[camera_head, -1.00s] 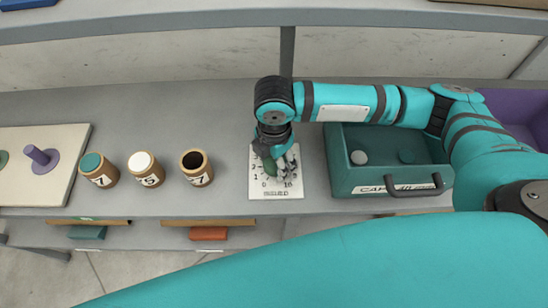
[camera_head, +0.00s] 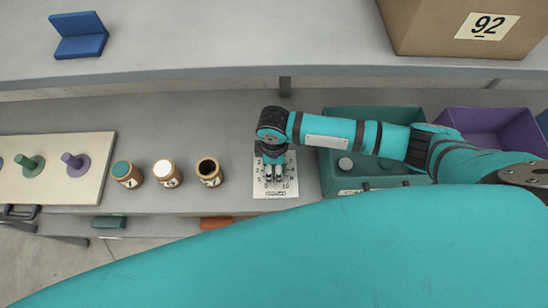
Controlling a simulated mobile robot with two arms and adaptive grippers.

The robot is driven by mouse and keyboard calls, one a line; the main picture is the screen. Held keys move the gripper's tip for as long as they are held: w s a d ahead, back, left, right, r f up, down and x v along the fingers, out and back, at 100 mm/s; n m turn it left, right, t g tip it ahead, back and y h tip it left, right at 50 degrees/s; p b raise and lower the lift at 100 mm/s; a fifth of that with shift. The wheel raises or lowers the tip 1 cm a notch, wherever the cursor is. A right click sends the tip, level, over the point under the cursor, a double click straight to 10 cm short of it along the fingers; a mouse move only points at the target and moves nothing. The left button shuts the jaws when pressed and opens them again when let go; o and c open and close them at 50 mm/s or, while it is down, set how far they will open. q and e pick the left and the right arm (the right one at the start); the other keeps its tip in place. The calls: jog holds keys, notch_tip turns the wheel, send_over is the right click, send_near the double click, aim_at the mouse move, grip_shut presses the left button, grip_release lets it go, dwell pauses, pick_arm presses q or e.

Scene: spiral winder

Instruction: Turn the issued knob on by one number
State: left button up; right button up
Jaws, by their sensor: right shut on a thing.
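A white dial plate (camera_head: 289,187) with printed numbers around it lies flat on the grey bench. My right gripper (camera_head: 273,178) points down over the middle of this plate, shut on the knob. The wrist and fingers hide the knob, so I cannot read which number it points at. Some numbers show on both sides of the fingers and along the plate's lower part. My left gripper is out of view.
Three labelled jars, including a teal-topped one (camera_head: 127,175), stand left of the plate. A pale board (camera_head: 70,195) with pegs is further left. A teal case (camera_head: 330,182) and a purple bin (camera_head: 525,125) lie right. A shelf (camera_head: 200,45) runs behind.

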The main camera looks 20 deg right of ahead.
jog(key=shift+w+r+m+p, duration=0.1)
jog(key=shift+m+p, duration=1)
jog(key=shift+p, duration=0.05)
jog(key=o, duration=1.2)
jog(key=shift+r, duration=0.15)
notch_tip(320, 180, up, 7)
jog(key=shift+r, duration=0.1)
